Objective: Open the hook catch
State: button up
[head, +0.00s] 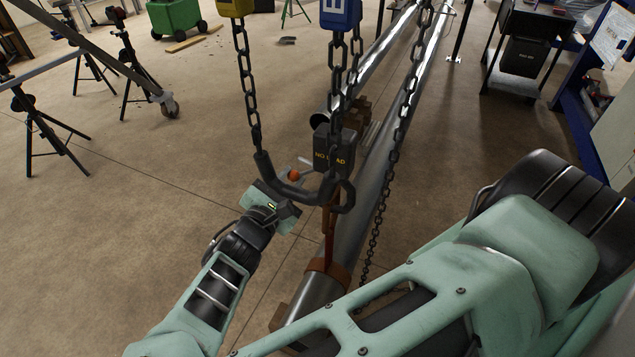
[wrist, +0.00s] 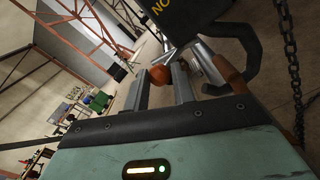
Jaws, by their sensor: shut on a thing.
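A dark hook block marked "NO LOAD" (head: 335,147) hangs from chains at the centre of the head view. Its black hook (head: 345,196) curves below it. The block also shows at the top of the wrist view (wrist: 190,14). An orange knob (head: 294,175) stands to the left of the block beside a pale metal lever (head: 309,161). In the wrist view the knob (wrist: 160,74) lies between the fingertips. My gripper (head: 287,183) is shut on the orange knob; its fingers flank it in the wrist view (wrist: 158,82). The contact is partly hidden in the head view.
Chains hang left (head: 246,90) and right (head: 403,105) of the block. A long steel pipe (head: 362,215) runs behind the hook, with a rusty support near it. Tripod stands (head: 38,120) stand at the left. Open floor lies left of my gripper.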

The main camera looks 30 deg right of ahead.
jog(key=shift+s+d+r+m+p, duration=0.2)
jog(key=shift+r+m, duration=0.3)
jog(key=shift+m, duration=0.5)
jog(key=shift+s+d+r+m+p, duration=0.2)
jog(key=shift+r+m, duration=0.3)
jog(key=shift+m, duration=0.5)
jog(key=shift+a, duration=0.1)
